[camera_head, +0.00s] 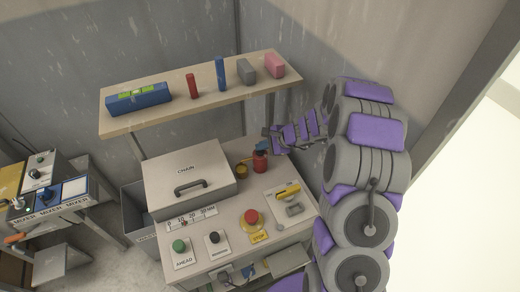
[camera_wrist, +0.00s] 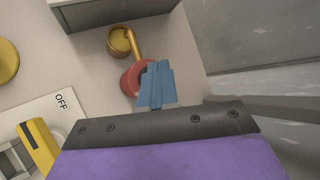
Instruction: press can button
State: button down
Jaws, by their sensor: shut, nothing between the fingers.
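The white box (camera_head: 170,170) with a dark handle stands close on the left. A red stop button (camera_head: 251,217), a yellow-handled switch (camera_head: 288,190) and green (camera_head: 179,246) and black knobs sit in front. A wooden shelf (camera_head: 215,93) with several blocks hangs above and behind.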

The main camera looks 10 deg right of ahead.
aim_at(262, 152)
jog(key=shift+r+p, duration=0.6)
jog(key=shift+r, duration=0.3)
jog(key=shift+r+p, duration=1.9)
jog(key=shift+r, duration=0.6)
